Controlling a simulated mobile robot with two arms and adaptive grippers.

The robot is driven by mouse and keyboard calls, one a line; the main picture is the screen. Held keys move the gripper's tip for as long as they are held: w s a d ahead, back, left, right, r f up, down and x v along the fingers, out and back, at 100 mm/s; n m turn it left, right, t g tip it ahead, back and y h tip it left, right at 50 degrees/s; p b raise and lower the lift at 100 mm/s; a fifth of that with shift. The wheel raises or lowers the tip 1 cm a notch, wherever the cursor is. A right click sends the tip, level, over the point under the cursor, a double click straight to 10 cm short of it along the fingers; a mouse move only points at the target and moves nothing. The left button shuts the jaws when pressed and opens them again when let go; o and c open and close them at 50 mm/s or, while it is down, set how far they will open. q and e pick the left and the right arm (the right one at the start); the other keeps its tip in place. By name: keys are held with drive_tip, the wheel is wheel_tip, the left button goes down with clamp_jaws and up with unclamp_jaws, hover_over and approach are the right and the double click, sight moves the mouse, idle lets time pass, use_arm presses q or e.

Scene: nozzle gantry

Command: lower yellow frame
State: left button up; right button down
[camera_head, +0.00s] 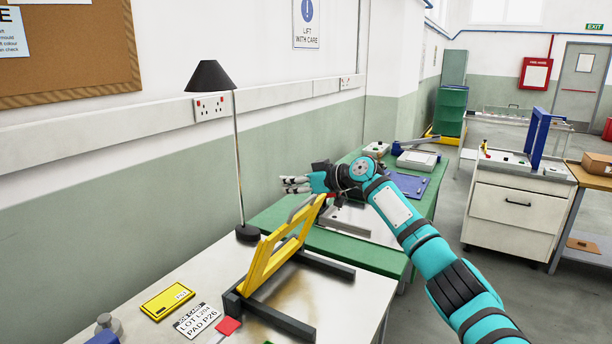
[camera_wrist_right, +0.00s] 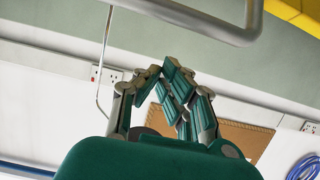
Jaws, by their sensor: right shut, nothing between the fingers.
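The yellow frame (camera_head: 272,258) stands raised and tilted on a dark grey base (camera_head: 290,318) on the near bench. A grey bar handle (camera_head: 299,210) is at its upper end. My right gripper (camera_head: 284,184) is shut and empty, its fingers pointing left, just beyond the frame's upper end. In the right wrist view the gripper (camera_wrist_right: 177,88) has its fingertips together. There the grey handle (camera_wrist_right: 215,28) crosses the top, apart from the fingers, with a yellow part of the frame (camera_wrist_right: 296,14) at top right. My left gripper is not in view.
A black lamp (camera_head: 236,150) stands left of the frame. A green bench (camera_head: 270,222) adjoins behind. A white cabinet (camera_head: 515,210) stands right across an aisle.

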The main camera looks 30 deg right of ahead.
drive_tip(key=s+d+f, duration=0.1)
drive_tip(key=s+d+f+p, duration=0.1)
drive_tip(key=s, duration=0.1)
drive_tip(key=shift+s, duration=0.1)
drive_tip(key=shift+a+f, duration=0.1)
drive_tip(key=shift+a, duration=0.05)
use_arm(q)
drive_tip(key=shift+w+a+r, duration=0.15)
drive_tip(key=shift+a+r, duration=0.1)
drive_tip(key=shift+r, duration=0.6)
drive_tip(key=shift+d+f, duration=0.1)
